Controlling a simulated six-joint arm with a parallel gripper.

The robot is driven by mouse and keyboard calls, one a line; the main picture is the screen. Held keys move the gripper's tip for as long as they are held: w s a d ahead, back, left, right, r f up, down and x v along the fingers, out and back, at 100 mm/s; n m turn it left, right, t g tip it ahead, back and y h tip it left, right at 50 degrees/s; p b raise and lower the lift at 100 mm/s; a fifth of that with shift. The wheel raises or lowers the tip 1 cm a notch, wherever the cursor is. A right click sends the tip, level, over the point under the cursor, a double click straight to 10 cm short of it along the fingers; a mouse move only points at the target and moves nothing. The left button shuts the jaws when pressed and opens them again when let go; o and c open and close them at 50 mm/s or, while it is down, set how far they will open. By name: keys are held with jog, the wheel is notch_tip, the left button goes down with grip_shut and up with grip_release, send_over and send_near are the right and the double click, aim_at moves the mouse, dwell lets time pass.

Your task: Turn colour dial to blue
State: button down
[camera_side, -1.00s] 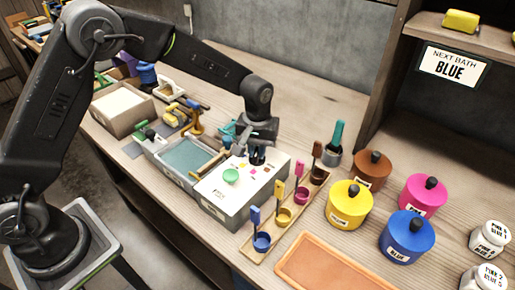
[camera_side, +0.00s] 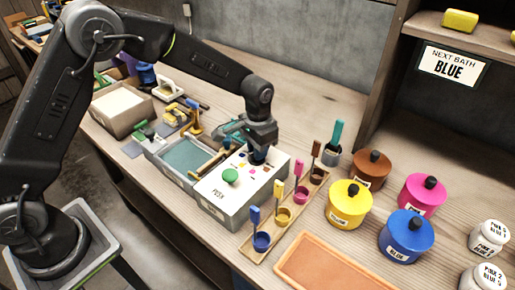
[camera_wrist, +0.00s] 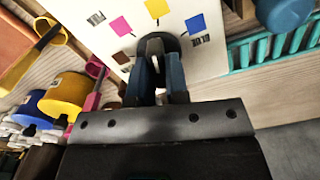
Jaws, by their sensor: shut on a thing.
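The white control box (camera_side: 222,207) stands on the bench with coloured patches and a green button (camera_side: 230,175) on top. My gripper (camera_side: 259,157) is down at the box's far end, shut on the colour dial. In the wrist view my fingers (camera_wrist: 158,72) are on either side of the dark round dial (camera_wrist: 172,43). A pale mark shows between the fingers, seemingly toward the yellow patch (camera_wrist: 157,8). The magenta patch (camera_wrist: 120,26) is left of it and the blue patch (camera_wrist: 195,22) right. The fingers hide part of the dial.
A sign (camera_side: 454,67) reads "NEXT BATH BLUE". A rack (camera_side: 258,250) of small coloured cups and brushes stands close right of the box. Yellow (camera_side: 349,205), brown, magenta and blue (camera_side: 407,238) pots stand farther right. A grey-green tray (camera_side: 187,160) adjoins the box's left.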

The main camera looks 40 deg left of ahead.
jog(key=m, duration=0.6)
jog(key=shift+d+m, duration=0.15)
jog(key=shift+m, duration=0.15)
jog(key=m, duration=0.5)
jog(key=shift+s, duration=0.1)
dwell(0.3)
jog(key=c, duration=1.1)
grip_release()
jog(key=shift+r, duration=0.15)
notch_tip(320, 180, up, 14)
jog(key=shift+f, duration=0.2)
jog(key=shift+s+r, duration=0.1)
